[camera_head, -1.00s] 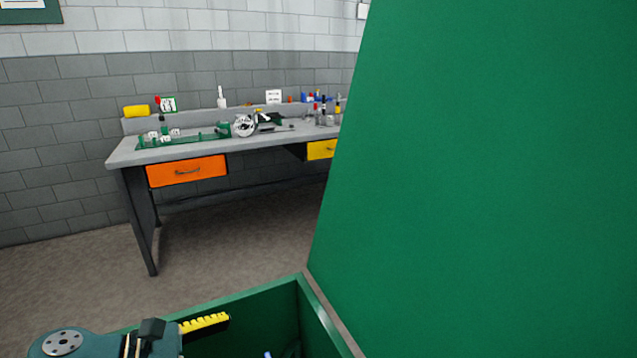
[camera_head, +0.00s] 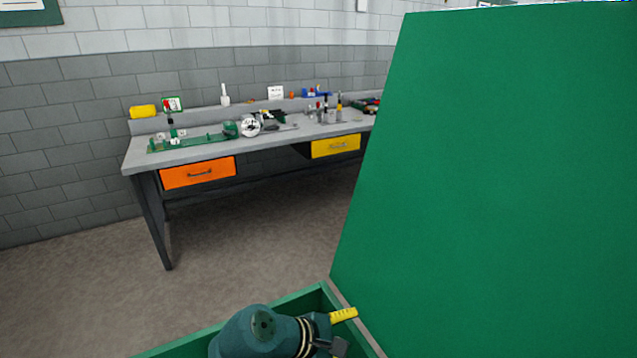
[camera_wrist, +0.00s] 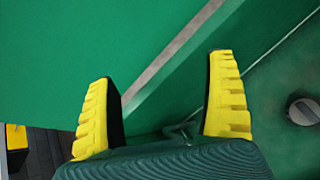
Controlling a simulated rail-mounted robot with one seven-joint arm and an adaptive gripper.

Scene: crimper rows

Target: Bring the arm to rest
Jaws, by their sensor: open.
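My gripper (camera_wrist: 163,72) is open in the wrist view, with its two yellow ribbed fingers spread wide apart. I see nothing held between them; a dark green shape (camera_wrist: 182,130) shows behind the gap, too unclear to name. In the head view, my wrist is low in the picture, over the green open box (camera_head: 300,299), and one yellow finger (camera_head: 343,315) shows near the box's right corner. The other finger is hidden there. I cannot tell whether the fingers touch the box.
A tall green panel (camera_head: 490,180) rises beside the box and fills the right side. A grey workbench (camera_head: 200,150) with an orange drawer (camera_head: 197,173) and a yellow drawer (camera_head: 336,146) stands at the back wall. The floor (camera_head: 255,235) before it is clear.

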